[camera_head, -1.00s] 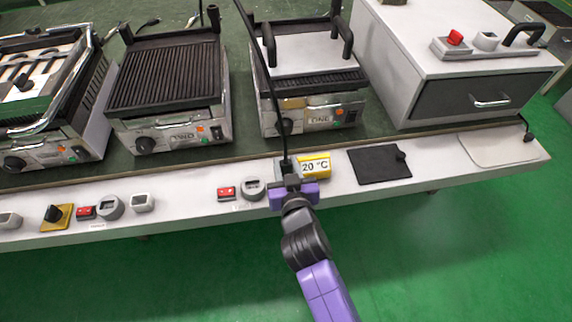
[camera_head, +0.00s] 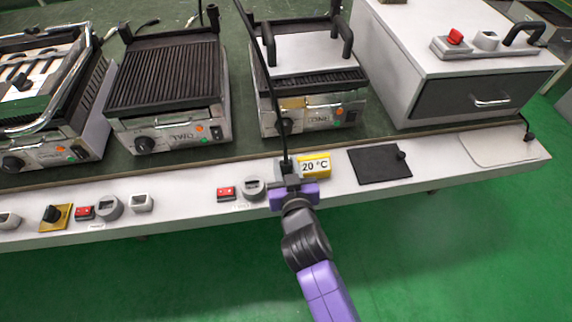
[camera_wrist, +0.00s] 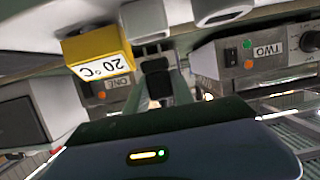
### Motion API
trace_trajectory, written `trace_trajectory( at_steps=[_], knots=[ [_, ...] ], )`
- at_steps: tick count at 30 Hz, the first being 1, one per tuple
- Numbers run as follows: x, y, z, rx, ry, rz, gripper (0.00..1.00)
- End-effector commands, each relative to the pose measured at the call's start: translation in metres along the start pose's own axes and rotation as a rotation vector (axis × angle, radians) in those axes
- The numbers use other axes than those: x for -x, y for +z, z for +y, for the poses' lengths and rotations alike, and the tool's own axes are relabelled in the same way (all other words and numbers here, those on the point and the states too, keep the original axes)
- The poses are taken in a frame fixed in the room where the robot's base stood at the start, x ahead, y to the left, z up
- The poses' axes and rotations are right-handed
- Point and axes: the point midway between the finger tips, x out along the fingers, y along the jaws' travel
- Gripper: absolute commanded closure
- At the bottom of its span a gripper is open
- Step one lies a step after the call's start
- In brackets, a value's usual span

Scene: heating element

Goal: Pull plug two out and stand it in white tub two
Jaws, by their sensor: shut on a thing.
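My gripper (camera_head: 290,183) is at the front ledge, left of the yellow 20 °C block (camera_head: 315,165). It is shut on a dark plug (camera_wrist: 157,78), whose black cord (camera_head: 277,110) runs up and back past the grill marked ONE. I cannot read a number on the plug. A white tub (camera_wrist: 145,20) is close beyond it in the wrist view; whether the plug touches it is hidden. Further left, in front of the grill marked TWO (camera_head: 165,90), a white tub (camera_head: 142,202) stands right of a round grey socket (camera_head: 108,207). No cord shows in either.
A red switch (camera_head: 226,193) and another round grey socket (camera_head: 252,188) are left of my gripper. A black plate (camera_head: 380,162) lies to the right on the ledge. The grills stand behind. The ledge between the tub on the left and the red switch is clear.

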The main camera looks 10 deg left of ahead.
Motion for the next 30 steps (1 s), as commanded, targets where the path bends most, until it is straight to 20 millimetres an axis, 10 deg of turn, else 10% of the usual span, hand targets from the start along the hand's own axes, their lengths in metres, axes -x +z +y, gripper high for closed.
trace_trajectory(
  at_steps=[30],
  knots=[
    [-0.007,0.023,0.0,0.0,0.0,0.0,1.0]
  ],
)
